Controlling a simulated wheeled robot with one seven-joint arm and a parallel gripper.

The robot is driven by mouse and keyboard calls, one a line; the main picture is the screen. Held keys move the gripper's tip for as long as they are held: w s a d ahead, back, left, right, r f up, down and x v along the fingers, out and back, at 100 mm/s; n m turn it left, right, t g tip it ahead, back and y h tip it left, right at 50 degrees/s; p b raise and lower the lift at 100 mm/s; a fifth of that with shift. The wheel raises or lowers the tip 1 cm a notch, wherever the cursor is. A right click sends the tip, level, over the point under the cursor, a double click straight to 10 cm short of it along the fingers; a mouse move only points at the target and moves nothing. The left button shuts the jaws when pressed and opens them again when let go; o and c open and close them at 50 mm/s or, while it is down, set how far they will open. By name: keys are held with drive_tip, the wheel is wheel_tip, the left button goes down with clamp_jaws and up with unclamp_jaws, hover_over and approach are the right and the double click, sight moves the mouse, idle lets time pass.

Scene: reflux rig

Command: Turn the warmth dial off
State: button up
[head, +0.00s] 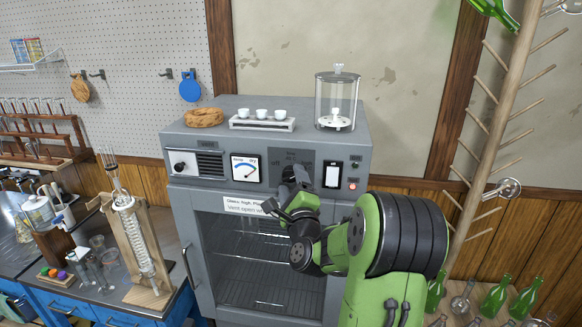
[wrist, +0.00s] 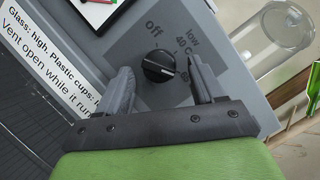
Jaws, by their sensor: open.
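The warmth dial is a round black knob (wrist: 158,66) on a dark grey plate (wrist: 150,98) on the cabinet front. In the wrist view "off" is printed at its upper left and "low 40 C" at its upper right. A pale mark shows on the knob's right part, but I cannot tell exactly where it points. My gripper (wrist: 162,72) is open, with one finger on each side of the knob; contact is unclear. In the head view my gripper (head: 288,198) is in front of the panel and partly covers the dial (head: 291,173).
The grey cabinet (head: 190,215) has a glass door. Its panel also holds a dry gauge (head: 245,169), a rocker switch (head: 332,175), a lit red lamp (head: 352,186) and a left knob (head: 181,166). A glass jar (head: 338,102), small cups (head: 262,115) and a cork ring (head: 204,117) stand on top.

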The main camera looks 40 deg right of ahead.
drive_tip(key=shift+w+d, duration=0.3)
drive_tip(key=shift+w, duration=0.15)
drive_tip(key=c, duration=1)
drive_tip(key=shift+c, duration=0.2)
